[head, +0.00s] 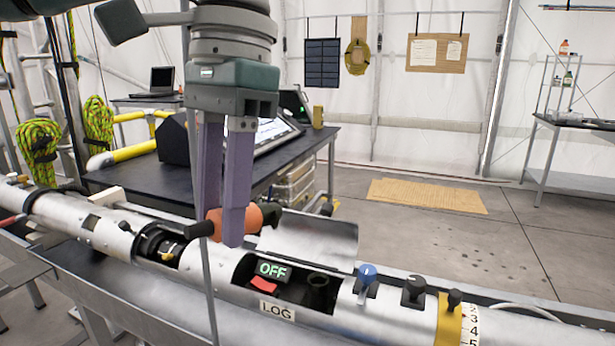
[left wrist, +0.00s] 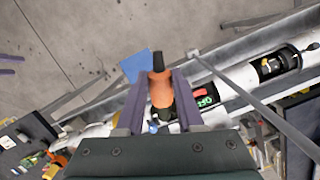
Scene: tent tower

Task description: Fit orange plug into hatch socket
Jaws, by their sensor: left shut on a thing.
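My left gripper (head: 222,222), with purple fingers pointing down, is shut on the orange plug (head: 257,217). The plug lies roughly level, with its black end to the left in the head view, above the silver tube and apart from it. The hatch socket (head: 318,279) is a dark round opening inside the open hatch, right of and below the plug. In the left wrist view the plug (left wrist: 161,93) sits between both fingers (left wrist: 160,80); the socket is not clear there.
The raised curved hatch cover (head: 312,240) stands behind the opening. An "OFF" display (head: 272,269) sits beside the socket. A blue knob (head: 367,273) and black knob (head: 413,290) stick up to the right. A dark table (head: 150,180) with screens stands behind.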

